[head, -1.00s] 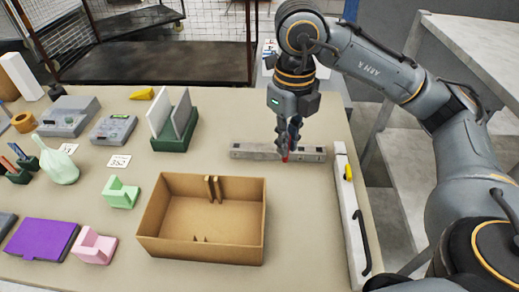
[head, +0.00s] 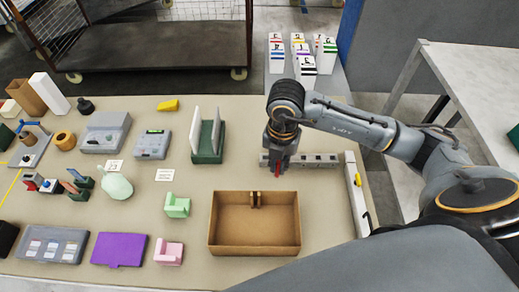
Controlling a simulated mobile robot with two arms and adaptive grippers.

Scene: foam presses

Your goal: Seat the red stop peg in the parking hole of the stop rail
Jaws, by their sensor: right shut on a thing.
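The stop rail (head: 318,161) is a grey metal bar with dark holes along its top, lying on the table behind the cardboard box. My right gripper (head: 277,166) points down over the rail's left part and is shut on the red stop peg (head: 277,170). Only a small red part of the peg shows below the fingers. The gripper covers the left part of the rail. I cannot tell whether the peg's tip is in a hole or above it. My left gripper is not in view.
An open cardboard box (head: 229,246) stands in front of the rail. A green holder with white plates (head: 208,157) stands to the left. Several striped white boxes (head: 305,68) stand behind the table.

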